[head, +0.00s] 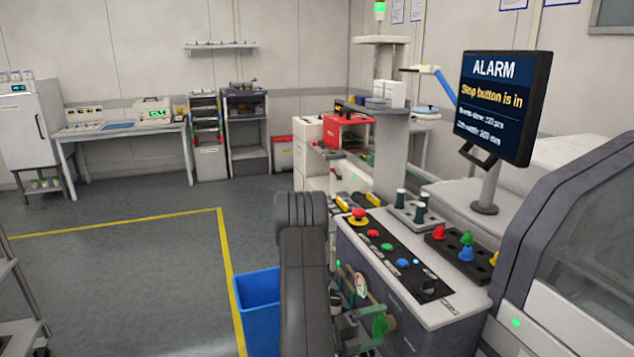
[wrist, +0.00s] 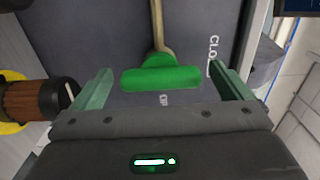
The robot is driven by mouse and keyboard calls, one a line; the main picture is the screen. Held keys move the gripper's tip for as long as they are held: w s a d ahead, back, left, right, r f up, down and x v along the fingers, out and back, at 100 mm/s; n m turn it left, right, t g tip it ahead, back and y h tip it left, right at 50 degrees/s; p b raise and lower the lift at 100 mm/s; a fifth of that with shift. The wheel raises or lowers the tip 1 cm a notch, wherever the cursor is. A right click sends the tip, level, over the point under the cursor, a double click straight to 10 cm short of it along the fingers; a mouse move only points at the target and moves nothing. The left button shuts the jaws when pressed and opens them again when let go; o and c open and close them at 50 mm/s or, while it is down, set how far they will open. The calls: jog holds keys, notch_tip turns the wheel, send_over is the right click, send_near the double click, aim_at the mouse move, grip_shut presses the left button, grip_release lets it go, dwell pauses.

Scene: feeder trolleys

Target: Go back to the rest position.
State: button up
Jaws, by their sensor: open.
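My gripper (wrist: 160,78) is open in the wrist view, with one green finger on each side. A green handle (wrist: 160,79) on a tan lever (wrist: 157,25) shows between the fingers, with gaps on both sides. I cannot tell whether the handle is level with the fingertips or beyond them. Behind it is a dark panel (wrist: 100,35) with partly hidden white lettering.
A screen (head: 495,100) reads "ALARM, Stop button is in". A red stop button (head: 358,214) and coloured buttons sit on the console. A blue bin (head: 258,312) stands left of my arm.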

jog(key=shift+w+d, duration=0.15)
jog(key=shift+d, duration=0.25)
